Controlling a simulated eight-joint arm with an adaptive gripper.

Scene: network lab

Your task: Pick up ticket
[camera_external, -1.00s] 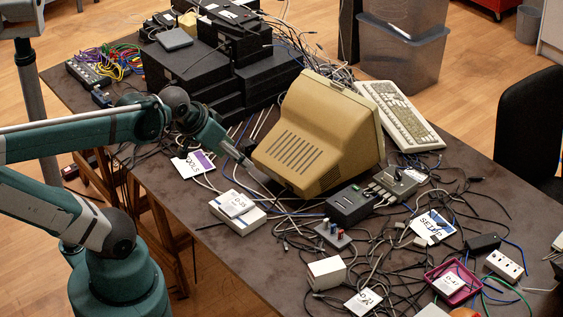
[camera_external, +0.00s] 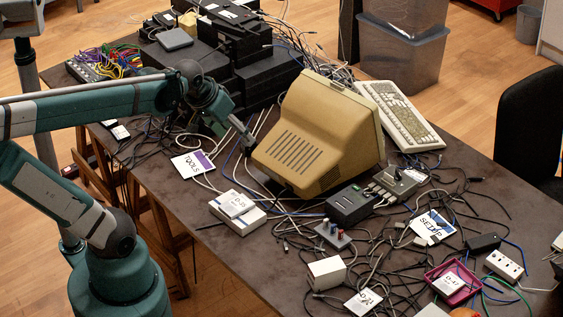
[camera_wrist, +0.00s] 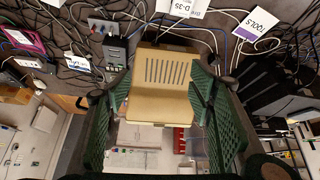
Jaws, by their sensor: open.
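Several white paper tickets or cards lie on the table; I cannot tell which one the task means. A "TOOLS" card with a purple band (camera_external: 193,164) lies on cables near the left edge, also at the upper right of the wrist view (camera_wrist: 254,25). A "D-35" ticket (camera_external: 237,204) lies on a white box and shows at the top of the wrist view (camera_wrist: 182,7). Other cards are a "SETUP" card (camera_external: 432,227), a "D-41" ticket (camera_external: 364,300) and a "D-47" ticket (camera_external: 448,283). My gripper (camera_external: 246,139) is open and empty, just left of the beige monitor.
The beige monitor (camera_external: 315,135) stands close to my gripper and fills the space between the fingers in the wrist view. Black equipment (camera_external: 230,70) is stacked at the back. A keyboard (camera_external: 400,115) lies behind the monitor. Loose cables cover much of the front.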

